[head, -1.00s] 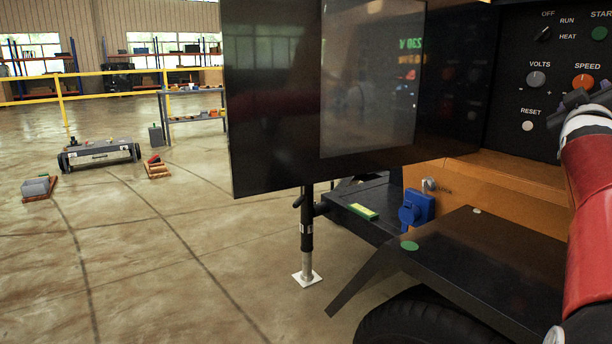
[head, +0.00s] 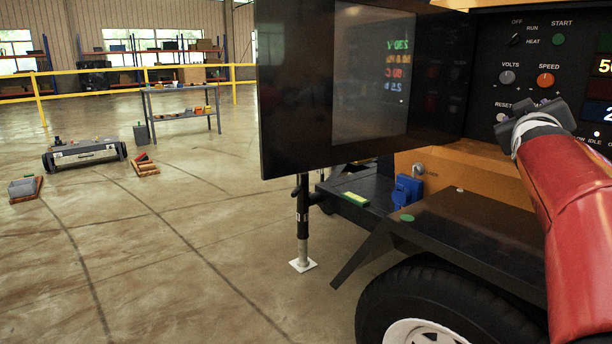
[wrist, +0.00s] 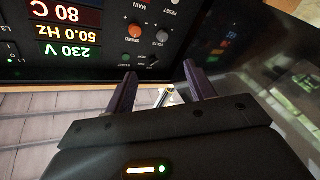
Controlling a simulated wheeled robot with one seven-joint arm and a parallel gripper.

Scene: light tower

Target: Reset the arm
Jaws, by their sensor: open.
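My gripper (head: 535,108) is at the right of the head view, in front of the light tower's control panel (head: 488,100), near its lower knobs. In the wrist view my gripper (wrist: 160,88) has its two dark fingers apart with nothing held between them. The wrist view shows the panel upside down, with lit displays (wrist: 68,32), an orange SPEED knob (wrist: 135,30) and a VOLTS knob (wrist: 163,36). I cannot tell whether a fingertip touches the panel. My red arm covers the panel's lower right part in the head view.
An open dark panel door (head: 290,90) stands left of the controls. Below are a black fender (head: 465,225), a tire (head: 400,300) and a jack leg (head: 303,225). A blue socket (head: 408,190) sits beside the fender.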

